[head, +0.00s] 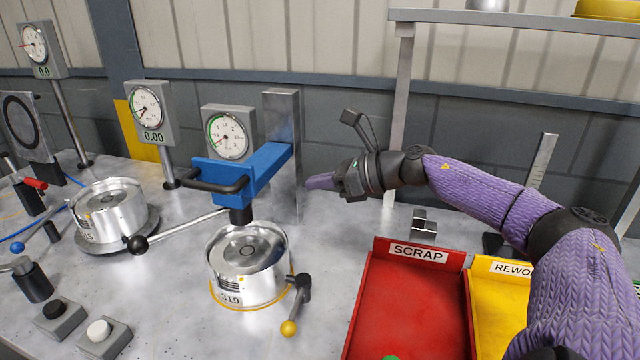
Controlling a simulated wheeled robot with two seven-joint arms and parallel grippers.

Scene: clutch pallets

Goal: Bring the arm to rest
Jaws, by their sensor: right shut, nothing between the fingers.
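My right arm, with purple sleeves and black joints, comes in from the right in the head view. My right gripper (318,182) is shut and empty. It points left, in the air above the bench and beside the grey upright post (283,150) of the blue press. I cannot tell whether its tip is touching the post. My left gripper is not in view.
A silver clutch drum (248,290) marked 319 sits under the blue press head (245,168). Another drum (108,210) stands left. A red SCRAP tray (411,310) and a yellow REWORK tray (497,300) lie below my arm. A shelf (520,22) runs above.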

